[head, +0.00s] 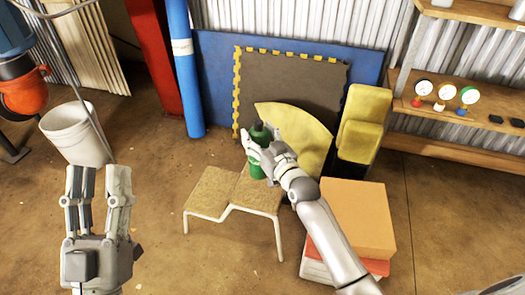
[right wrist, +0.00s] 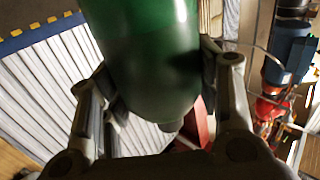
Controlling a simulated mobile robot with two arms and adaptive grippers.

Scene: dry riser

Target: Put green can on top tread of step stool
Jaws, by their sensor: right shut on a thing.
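The green can (head: 258,171) is upright in my right gripper (head: 257,150), whose fingers close around its middle. Its dark top shows above the fingers and its green lower end below them. In the right wrist view the can (right wrist: 158,65) fills the upper middle between the fingers (right wrist: 160,110). The step stool has a tan top tread (head: 258,197) on the right and a lower tread (head: 212,190) on the left. The can's bottom overlaps the far part of the top tread in the head view; I cannot tell if they touch. My left gripper (head: 97,185) is open and empty.
An orange-brown box (head: 358,215) on a red one stands right of the stool. Yellow foam blocks (head: 362,125) and a yellow curved sheet (head: 305,130) stand behind. A white bucket (head: 75,135) is at left. Shelves with gauges (head: 446,92) are at right. Floor left of the stool is clear.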

